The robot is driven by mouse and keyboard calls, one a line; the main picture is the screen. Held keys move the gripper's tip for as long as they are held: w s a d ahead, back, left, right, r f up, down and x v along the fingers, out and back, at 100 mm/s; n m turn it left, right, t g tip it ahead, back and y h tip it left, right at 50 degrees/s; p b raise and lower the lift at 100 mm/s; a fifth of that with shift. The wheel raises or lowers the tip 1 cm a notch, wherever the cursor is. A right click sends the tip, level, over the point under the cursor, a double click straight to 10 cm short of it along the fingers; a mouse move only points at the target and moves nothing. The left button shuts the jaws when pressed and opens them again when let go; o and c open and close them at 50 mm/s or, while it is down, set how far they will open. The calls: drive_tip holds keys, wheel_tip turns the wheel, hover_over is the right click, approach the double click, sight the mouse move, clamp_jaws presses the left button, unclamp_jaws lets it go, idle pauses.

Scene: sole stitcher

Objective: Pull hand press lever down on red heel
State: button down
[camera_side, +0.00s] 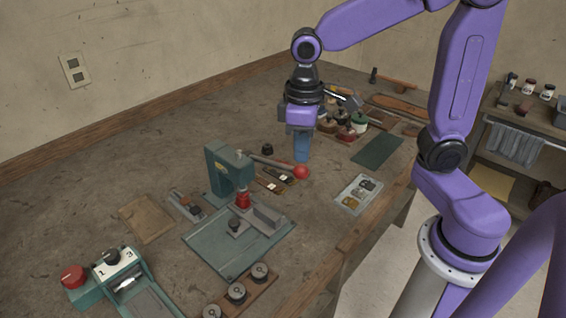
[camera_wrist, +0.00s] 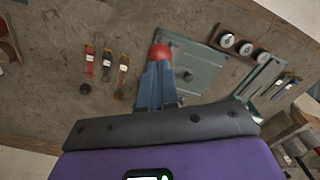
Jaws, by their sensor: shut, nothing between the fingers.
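The teal hand press (camera_side: 222,165) stands on the bench on a flat base plate (camera_side: 225,250). Its lever (camera_side: 268,161) sticks out to the right and ends in a red ball knob (camera_side: 302,172). A red heel (camera_side: 243,200) sits under the press head. My gripper (camera_side: 302,160) points down with its blue fingers shut and empty, the tips close above the knob. In the wrist view the red knob (camera_wrist: 160,52) shows just beyond the fingertips (camera_wrist: 158,66). I cannot tell whether they touch. The heel is not clear in the wrist view.
A tray of small parts (camera_side: 358,194) lies to the right, near the bench edge. A dark green mat (camera_side: 378,150) and several jars and tools lie behind my gripper. A teal device with a red button (camera_side: 73,276) stands front left. The bench left of the press is mostly clear.

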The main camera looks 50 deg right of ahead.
sight(302, 167)
drive_tip(key=shift+f, duration=0.1)
drive_tip(key=shift+f, duration=1.05)
drive_tip(key=shift+s+f, duration=0.15)
drive_tip(key=shift+f, duration=1.55)
drive_tip(key=shift+s+f, duration=0.1)
drive_tip(key=shift+f, duration=1.55)
drive_tip(key=shift+r, duration=0.1)
drive_tip(key=shift+w+r, duration=0.15)
drive_tip(key=shift+r, duration=2.55)
drive_tip(key=shift+w+r, duration=0.1)
drive_tip(key=shift+r, duration=2.6)
